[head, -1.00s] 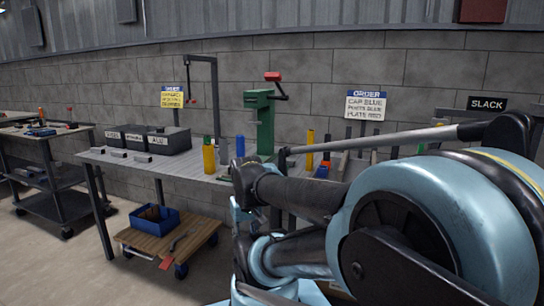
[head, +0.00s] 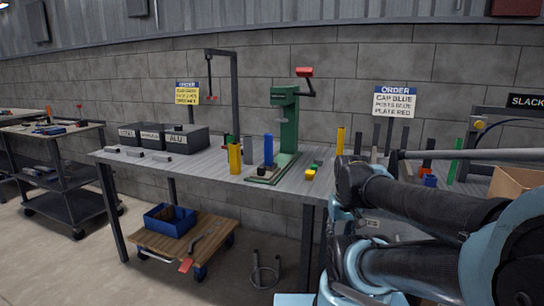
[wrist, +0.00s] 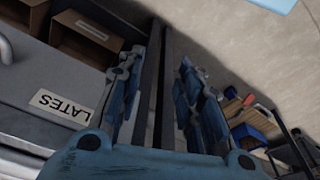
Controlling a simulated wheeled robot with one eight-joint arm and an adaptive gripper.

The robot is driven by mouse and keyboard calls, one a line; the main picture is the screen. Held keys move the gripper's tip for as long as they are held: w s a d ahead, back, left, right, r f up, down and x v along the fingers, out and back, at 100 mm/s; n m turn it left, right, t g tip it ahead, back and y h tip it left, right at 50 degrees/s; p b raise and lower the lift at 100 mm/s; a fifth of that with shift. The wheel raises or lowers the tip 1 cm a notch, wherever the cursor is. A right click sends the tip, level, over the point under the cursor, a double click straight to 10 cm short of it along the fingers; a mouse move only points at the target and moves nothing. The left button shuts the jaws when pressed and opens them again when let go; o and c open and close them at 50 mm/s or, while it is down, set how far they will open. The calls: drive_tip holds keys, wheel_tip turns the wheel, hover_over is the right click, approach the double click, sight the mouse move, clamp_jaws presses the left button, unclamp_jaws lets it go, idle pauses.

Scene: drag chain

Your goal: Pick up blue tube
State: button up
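The blue tube (head: 268,149) stands upright on the grey workbench (head: 208,178), just left of the green press (head: 285,125). A yellow tube (head: 235,158) stands to its left, nearer the front edge. My gripper (wrist: 158,80) shows in the wrist view with its two fingers apart and nothing held between them. Dark bars pass behind the gap. The blue tube cannot be made out in the wrist view, and my gripper's fingers cannot be made out in the head view.
Dark labelled bins (head: 185,137) stand on the bench's left. A wooden dolly (head: 213,229) with a blue bin (head: 169,219) is below. The wrist view shows a labelled grey surface (wrist: 40,85).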

drive_tip(key=o, duration=0.3)
drive_tip(key=shift+o, duration=1.2)
drive_tip(key=shift+s+r, duration=0.25)
drive_tip(key=shift+r, duration=0.3)
wheel_tip(320, 180, up, 32)
drive_tip(key=f+n+t+y, duration=0.1)
drive_tip(key=n+t+y, duration=0.1)
drive_tip(key=n, duration=0.3)
hover_over(270, 135)
drive_tip(key=s+d, duration=0.2)
drive_tip(key=s, duration=0.1)
drive_tip(key=x, duration=1)
drive_tip(key=shift+a+f, duration=0.2)
drive_tip(key=shift+f, duration=0.15)
drive_tip(key=shift+s+x, duration=0.2)
drive_tip(key=shift+x, duration=2.55)
